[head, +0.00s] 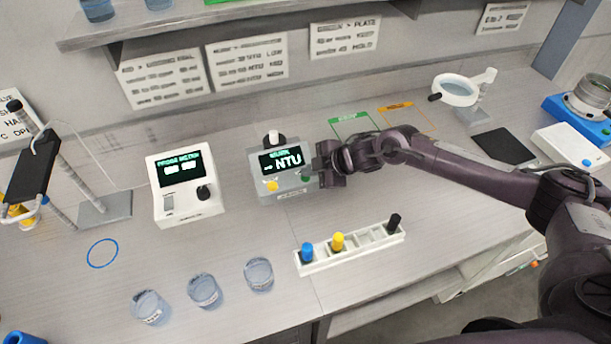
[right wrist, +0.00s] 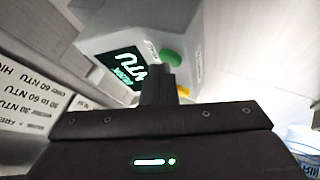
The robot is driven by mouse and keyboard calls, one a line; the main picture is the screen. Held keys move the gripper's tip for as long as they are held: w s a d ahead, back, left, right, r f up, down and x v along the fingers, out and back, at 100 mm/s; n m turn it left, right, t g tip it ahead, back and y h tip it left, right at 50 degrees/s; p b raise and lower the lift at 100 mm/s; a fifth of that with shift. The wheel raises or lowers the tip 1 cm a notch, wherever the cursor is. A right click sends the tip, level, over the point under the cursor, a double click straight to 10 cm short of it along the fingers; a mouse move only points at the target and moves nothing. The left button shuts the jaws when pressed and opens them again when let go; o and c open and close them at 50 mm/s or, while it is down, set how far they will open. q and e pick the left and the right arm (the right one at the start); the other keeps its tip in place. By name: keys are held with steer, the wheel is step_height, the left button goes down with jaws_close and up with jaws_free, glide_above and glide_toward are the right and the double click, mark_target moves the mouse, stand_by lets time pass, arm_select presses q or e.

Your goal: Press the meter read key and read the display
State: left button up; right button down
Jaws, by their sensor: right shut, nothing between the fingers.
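The grey meter (head: 284,190) stands on the bench with a dark display (head: 281,161). The display shows large "NTU" after a short dash; its small top line is hard to read. A yellow key (head: 272,186) and a green key (head: 305,178) are on its front. My right gripper (head: 316,178) is shut and empty at the meter's right side, close to the green key. In the right wrist view, the shut fingers (right wrist: 160,85) are just below the green key (right wrist: 169,57); I cannot tell whether they touch it. My left gripper is not in view.
A white device with a display (head: 184,195) stands left of the meter. A white rack (head: 350,250) with blue, yellow and black capped vials is in front. Several clear cups (head: 205,291) stand near the front edge. A lamp magnifier (head: 457,92) is at the back right.

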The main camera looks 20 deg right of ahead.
mark_target(310, 178)
steer(key=shift+f, duration=0.15)
steer(key=shift+s, duration=0.1)
steer(key=shift+r+p, duration=0.75)
steer(key=shift+r, duration=0.1)
step_height(310, 178, up, 5)
steer(key=p, duration=0.4)
steer(key=shift+r, duration=0.1)
stand_by(0.3)
stand_by(1.9)
